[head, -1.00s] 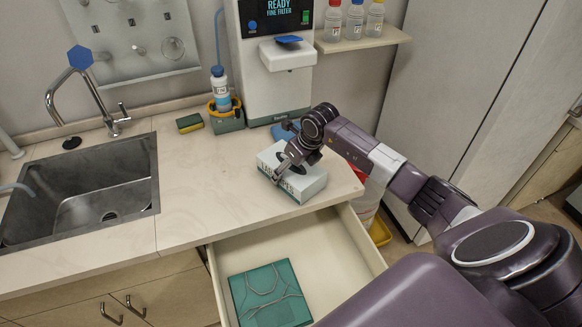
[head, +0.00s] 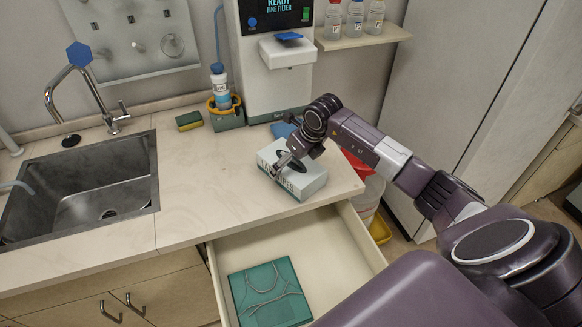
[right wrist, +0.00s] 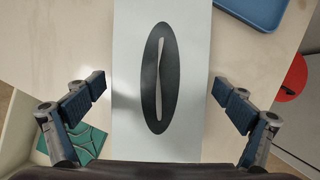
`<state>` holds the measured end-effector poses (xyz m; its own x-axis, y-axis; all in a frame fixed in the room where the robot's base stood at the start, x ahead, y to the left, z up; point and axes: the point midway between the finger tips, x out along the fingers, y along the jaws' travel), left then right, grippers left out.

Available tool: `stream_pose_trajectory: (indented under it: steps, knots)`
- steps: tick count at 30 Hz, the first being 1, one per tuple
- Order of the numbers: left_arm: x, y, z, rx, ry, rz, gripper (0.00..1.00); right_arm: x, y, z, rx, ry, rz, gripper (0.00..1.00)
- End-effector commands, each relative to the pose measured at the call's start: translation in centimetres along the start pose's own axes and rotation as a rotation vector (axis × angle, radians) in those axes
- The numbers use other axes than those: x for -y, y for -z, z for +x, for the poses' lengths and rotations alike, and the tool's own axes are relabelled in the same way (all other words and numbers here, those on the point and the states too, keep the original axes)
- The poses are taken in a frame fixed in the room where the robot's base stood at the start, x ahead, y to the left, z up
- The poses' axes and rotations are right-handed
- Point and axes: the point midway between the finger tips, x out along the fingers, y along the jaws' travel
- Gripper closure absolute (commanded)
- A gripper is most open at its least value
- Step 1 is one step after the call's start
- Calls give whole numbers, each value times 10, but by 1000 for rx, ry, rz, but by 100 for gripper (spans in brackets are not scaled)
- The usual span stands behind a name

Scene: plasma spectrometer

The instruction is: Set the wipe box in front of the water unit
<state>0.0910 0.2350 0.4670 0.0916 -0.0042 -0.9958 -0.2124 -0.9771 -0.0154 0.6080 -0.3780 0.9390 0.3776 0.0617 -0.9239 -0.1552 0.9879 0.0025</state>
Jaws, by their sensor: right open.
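The wipe box (head: 309,184) is a pale carton with dark lettering on its side and a black oval slot on top. It sits on the counter near the front right corner, above the open drawer. The water unit (head: 272,92) is the tall white dispenser with a dark display against the back wall, behind the box. My right gripper (head: 287,165) is over the box, pointing down. In the right wrist view the right gripper (right wrist: 160,90) is open, its fingers apart on either side of the box (right wrist: 160,135), with gaps to both sides. My left gripper is out of view.
The drawer (head: 335,240) is pulled out below the counter, with a green folder-like item (head: 268,290) inside. A blue tray (head: 284,130) lies behind the box. The sink (head: 85,190) is at left. The counter (head: 205,180) between sink and box is clear.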

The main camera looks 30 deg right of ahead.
Motion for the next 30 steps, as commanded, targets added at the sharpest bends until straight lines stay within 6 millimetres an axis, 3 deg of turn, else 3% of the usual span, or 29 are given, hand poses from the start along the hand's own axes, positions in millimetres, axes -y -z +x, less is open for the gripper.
stream_pose_trajectory:
  steps: [9,15,30]
  knots:
    - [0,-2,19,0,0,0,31,1,0,-64,3,4,-3,3]
    - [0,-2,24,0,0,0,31,0,0,-92,1,3,-2,3]
    - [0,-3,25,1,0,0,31,0,1,-101,-1,1,-1,3]
